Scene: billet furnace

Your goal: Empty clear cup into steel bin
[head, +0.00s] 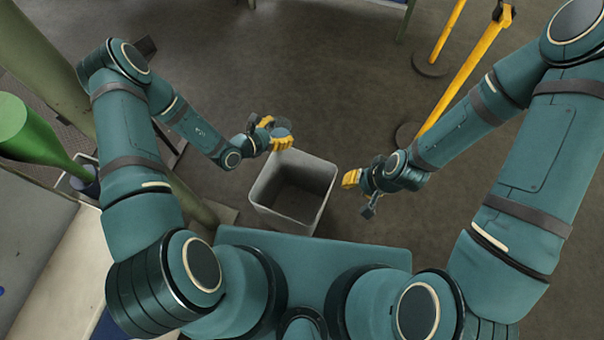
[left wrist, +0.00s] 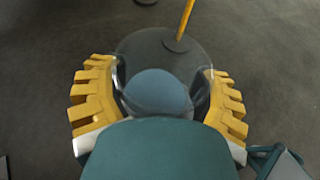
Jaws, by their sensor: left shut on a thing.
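The clear cup (left wrist: 190,60) is between the yellow fingers of my left gripper (left wrist: 157,95) in the left wrist view. A rounded blue-grey shape (left wrist: 157,90) shows within or through the cup; I cannot tell which. In the head view my left gripper (head: 277,135) holds the cup (head: 281,129) at the far rim of the steel bin, near its left corner. The grey, square, open-topped steel bin (head: 272,200) stands on the floor between my arms. Its inside is dark and nothing shows in it. My right gripper (head: 361,193) is right of the bin, apart from it; its finger opening is unclear.
Yellow posts (head: 462,82) on dark round bases stand at the upper right, beyond my right arm. A green cylinder (head: 35,135) and a pale surface (head: 50,265) are at the left. The floor (head: 320,80) beyond the bin is clear.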

